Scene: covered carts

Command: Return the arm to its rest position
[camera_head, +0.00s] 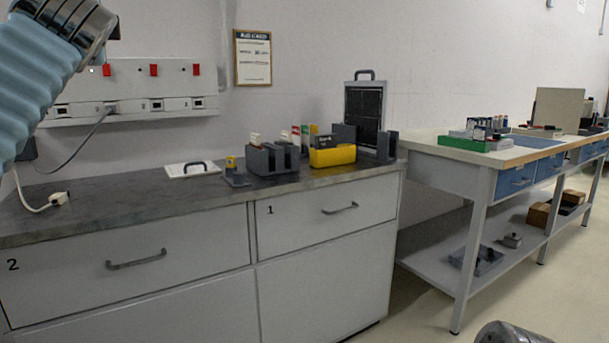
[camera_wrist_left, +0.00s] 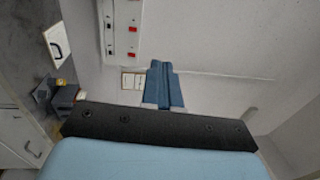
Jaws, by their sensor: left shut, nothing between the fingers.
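My left arm (camera_head: 35,75) comes in from the left in the head view, with a light blue ribbed sleeve and a metal wrist part at the top left corner. Its fingertips are outside that view. In the left wrist view my left gripper (camera_wrist_left: 161,68) shows two blue fingers shut together with nothing between them. The fingers are in the air in front of the pale wall, apart from the cart and its objects. My right gripper is not in view.
A grey counter (camera_head: 130,205) with drawers carries a white lidded panel (camera_head: 193,170), grey holders (camera_head: 272,160) and a yellow box (camera_head: 332,156). A socket strip (camera_head: 150,107) is on the wall.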

